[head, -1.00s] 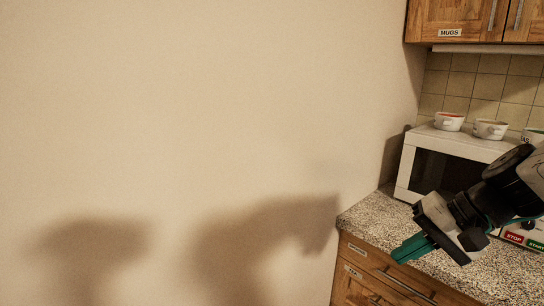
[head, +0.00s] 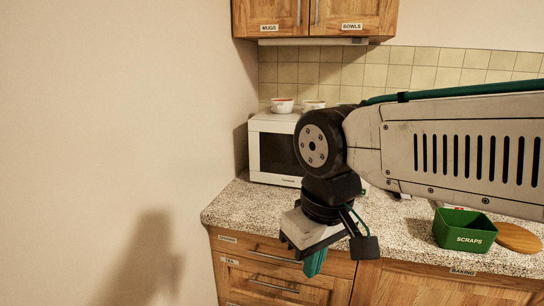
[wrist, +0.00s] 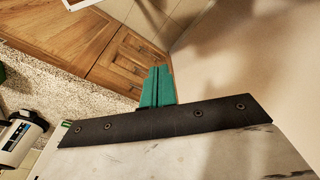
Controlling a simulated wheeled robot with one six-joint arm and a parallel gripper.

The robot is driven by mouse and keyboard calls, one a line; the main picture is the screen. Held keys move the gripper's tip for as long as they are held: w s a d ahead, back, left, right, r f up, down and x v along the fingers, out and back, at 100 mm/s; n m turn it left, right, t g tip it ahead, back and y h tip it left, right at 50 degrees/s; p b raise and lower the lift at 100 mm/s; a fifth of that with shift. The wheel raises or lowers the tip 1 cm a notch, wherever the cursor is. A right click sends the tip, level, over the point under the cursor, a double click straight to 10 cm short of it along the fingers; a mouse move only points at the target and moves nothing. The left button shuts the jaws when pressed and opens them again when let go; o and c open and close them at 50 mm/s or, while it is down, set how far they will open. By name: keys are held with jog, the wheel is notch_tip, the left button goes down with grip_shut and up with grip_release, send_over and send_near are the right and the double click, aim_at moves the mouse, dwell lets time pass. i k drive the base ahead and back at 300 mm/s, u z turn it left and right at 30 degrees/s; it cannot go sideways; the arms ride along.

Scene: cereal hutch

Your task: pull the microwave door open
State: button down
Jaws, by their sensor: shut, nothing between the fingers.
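The white microwave (head: 266,124) stands on the speckled counter at the back left in the head view. Its dark-windowed door (head: 277,155) looks shut flat against the front. The right part of its front, with any handle and buttons there, is hidden behind my arm. My gripper (head: 315,264) has green fingers pointing down, in front of the counter edge and drawers, apart from the microwave and nearer to me. In the wrist view the gripper (wrist: 157,86) shows its two green fingers together, with nothing between them.
Bowls (head: 282,105) sit on top of the microwave. A green SCRAPS box (head: 464,232) and a round wooden board (head: 518,238) are on the counter at the right. Wooden cabinets (head: 335,18) hang above. A bare wall (head: 120,110) fills the left.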

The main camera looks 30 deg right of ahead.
aim_at(273, 159)
jog(key=u, duration=1.75)
jog(key=k, duration=0.95)
jog(key=z, duration=1.65)
jog(key=i, duration=0.5)
